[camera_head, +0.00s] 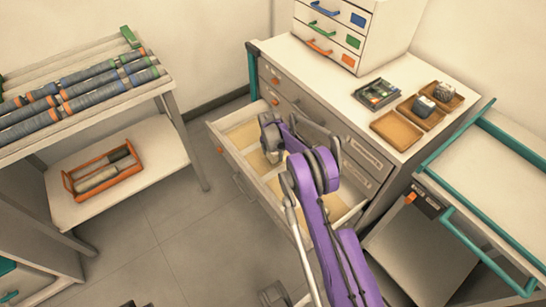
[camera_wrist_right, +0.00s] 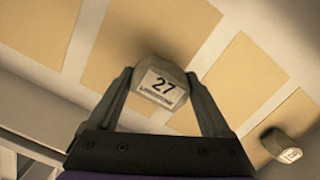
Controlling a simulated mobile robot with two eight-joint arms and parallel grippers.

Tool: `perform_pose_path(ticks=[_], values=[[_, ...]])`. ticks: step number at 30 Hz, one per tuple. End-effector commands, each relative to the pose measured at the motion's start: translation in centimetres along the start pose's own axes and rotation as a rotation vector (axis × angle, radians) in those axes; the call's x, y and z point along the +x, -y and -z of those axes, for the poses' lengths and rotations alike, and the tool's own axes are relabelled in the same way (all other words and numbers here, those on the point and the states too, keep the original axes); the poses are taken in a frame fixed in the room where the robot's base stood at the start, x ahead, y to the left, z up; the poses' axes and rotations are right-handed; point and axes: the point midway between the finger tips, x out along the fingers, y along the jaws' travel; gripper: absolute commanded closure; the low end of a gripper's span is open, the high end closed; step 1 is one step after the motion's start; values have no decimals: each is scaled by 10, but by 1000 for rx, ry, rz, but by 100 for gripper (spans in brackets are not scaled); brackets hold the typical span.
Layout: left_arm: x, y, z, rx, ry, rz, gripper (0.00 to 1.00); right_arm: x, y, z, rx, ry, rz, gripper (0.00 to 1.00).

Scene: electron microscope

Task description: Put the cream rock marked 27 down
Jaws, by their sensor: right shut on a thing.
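The cream rock marked 27 (camera_wrist_right: 163,84) is between the two fingers of my right gripper (camera_wrist_right: 160,76), its numbered label facing the wrist camera. My right gripper is shut on it. In the head view my right gripper (camera_head: 270,140) points down over the open drawer (camera_head: 222,143), mostly hidden by its own wrist. The wrist view shows the drawer's tan compartment floors (camera_wrist_right: 245,78) with pale dividers behind the rock. I cannot tell whether the rock touches the floor. My left gripper is not clearly in view.
Another labelled rock (camera_wrist_right: 278,145) lies in the drawer at the lower right of the wrist view. A teal-railed cart (camera_head: 500,165) stands at the right.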

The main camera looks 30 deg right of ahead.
Motion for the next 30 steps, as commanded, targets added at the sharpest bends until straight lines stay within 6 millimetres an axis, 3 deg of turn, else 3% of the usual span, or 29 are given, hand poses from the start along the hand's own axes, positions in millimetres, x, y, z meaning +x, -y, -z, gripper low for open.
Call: perform_pose_path(ticks=[3, 14, 15, 17, 26, 30], values=[[4, 0, -1, 0, 1, 0, 100, 17, 0, 2, 0, 0, 0, 80], [7, 0, -2, 0, 2, 0, 100, 20, 0, 3, 1, 0, 0, 80], [7, 0, -2, 0, 3, 0, 100, 21, 0, 3, 1, 0, 0, 14], [6, 0, -2, 0, 2, 0, 100, 20, 0, 3, 1, 0, 0, 3], [4, 0, -1, 0, 1, 0, 100, 17, 0, 2, 1, 0, 0, 0], [0, 0, 0, 0, 0, 0, 100, 1, 0, 2, 1, 0, 0, 0]])
